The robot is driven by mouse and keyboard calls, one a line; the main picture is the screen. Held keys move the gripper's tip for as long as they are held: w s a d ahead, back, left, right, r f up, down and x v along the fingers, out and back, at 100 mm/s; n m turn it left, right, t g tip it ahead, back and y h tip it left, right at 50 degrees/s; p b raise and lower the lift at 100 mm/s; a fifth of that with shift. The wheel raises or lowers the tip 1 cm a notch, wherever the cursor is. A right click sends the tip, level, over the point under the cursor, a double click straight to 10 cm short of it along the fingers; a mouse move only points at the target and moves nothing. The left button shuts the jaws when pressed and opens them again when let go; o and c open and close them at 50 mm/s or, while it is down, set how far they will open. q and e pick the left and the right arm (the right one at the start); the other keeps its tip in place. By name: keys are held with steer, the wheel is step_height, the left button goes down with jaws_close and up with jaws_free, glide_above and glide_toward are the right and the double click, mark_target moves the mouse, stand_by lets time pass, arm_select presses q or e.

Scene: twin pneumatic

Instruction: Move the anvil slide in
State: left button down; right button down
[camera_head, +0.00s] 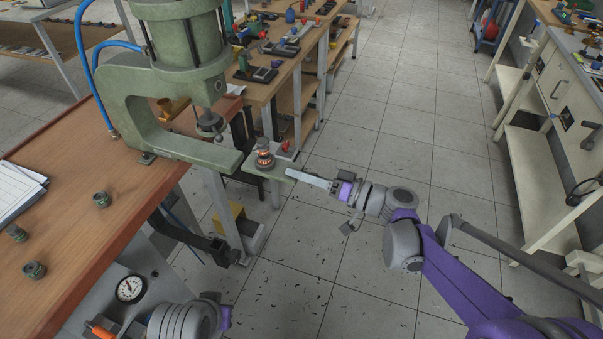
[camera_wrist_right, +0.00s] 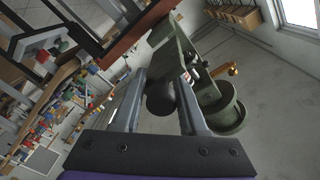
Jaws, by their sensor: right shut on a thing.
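The anvil slide (camera_head: 246,167) is a green plate at the front of the green C-shaped press (camera_head: 117,95). It sticks out to the right, past the table edge. A round part with copper-coloured bands (camera_head: 264,157) stands upright on it. My right gripper (camera_head: 300,178) is at the slide's outer end. In the right wrist view, its two fingers (camera_wrist_right: 160,105) are shut on a dark round knob (camera_wrist_right: 160,97) of the slide. The press ram (camera_head: 209,122) hangs above the press base, left of the part. My left gripper is not in view; only grey left-arm links show at the bottom.
Several small green-grey parts (camera_head: 102,199) and a clipboard (camera_head: 17,188) lie on the wooden table (camera_head: 75,235). A pressure gauge (camera_head: 130,288) sits below its front edge. A cluttered bench (camera_head: 262,88) stands behind. The floor to the right is open.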

mark_target(249, 159)
steer(key=shift+a+r, duration=0.1)
steer(key=x, duration=0.8)
steer(key=s+x, duration=0.1)
steer(key=x, duration=0.4)
steer(key=shift+a+p, duration=0.15)
steer(key=shift+p, duration=0.25)
steer(key=shift+r, duration=0.1)
steer(key=c, duration=0.8)
jaws_free()
steer(key=shift+c, duration=0.2)
steer(key=shift+o, duration=1.2)
steer(key=shift+a, duration=0.15)
